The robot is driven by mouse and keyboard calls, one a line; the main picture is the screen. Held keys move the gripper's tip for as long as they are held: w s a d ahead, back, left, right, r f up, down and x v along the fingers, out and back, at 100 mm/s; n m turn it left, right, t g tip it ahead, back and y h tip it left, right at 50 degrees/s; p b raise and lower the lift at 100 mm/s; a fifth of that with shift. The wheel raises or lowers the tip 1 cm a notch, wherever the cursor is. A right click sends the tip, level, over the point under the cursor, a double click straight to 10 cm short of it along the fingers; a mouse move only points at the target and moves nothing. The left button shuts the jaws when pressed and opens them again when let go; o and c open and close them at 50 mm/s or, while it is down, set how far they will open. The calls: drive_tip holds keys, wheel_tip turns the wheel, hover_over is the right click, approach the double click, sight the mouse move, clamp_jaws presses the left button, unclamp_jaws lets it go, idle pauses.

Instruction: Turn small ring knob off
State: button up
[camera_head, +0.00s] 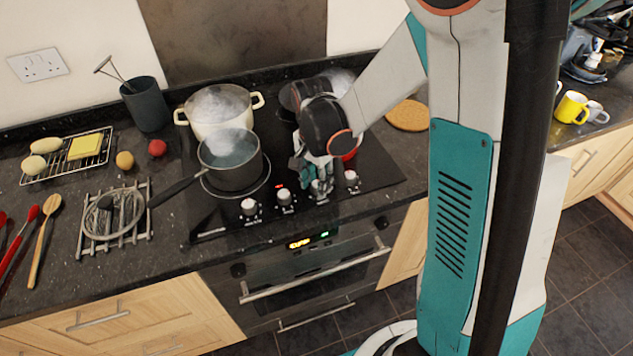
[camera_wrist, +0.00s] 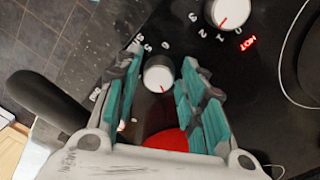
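A row of white control knobs runs along the front of the black hob (camera_head: 225,222). My gripper (camera_head: 311,178) is low over the third knob from the left (camera_head: 320,188), which it partly covers in the head view. In the wrist view my gripper (camera_wrist: 162,62) is open, its teal-padded fingers on either side of a white knob (camera_wrist: 158,76). Gaps show between that knob and both fingers. Its red mark points towards the bottom of the picture. Another knob (camera_wrist: 226,11) sits at the upper right beside a lit red HOT sign (camera_wrist: 248,43). I cannot tell which knob serves the small ring.
A steaming grey saucepan (camera_head: 232,172) and a cream pot (camera_head: 218,112) stand left of my gripper. A red item (camera_head: 349,156) is close behind it and also shows in the wrist view (camera_wrist: 168,141). A dark handle (camera_wrist: 48,100) lies left there.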

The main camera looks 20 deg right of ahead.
sight(315, 184)
drive_tip(key=c, duration=0.8)
drive_tip(key=shift+o, duration=0.2)
drive_tip(key=shift+n+b, duration=0.45)
drive_tip(key=shift+n, duration=2.35)
drive_tip(key=o, duration=0.8)
drive_tip(key=shift+c, duration=0.2)
wheel_tip(315, 184, up, 12)
drive_tip(key=shift+a, duration=0.25)
drive_tip(key=shift+w, duration=0.1)
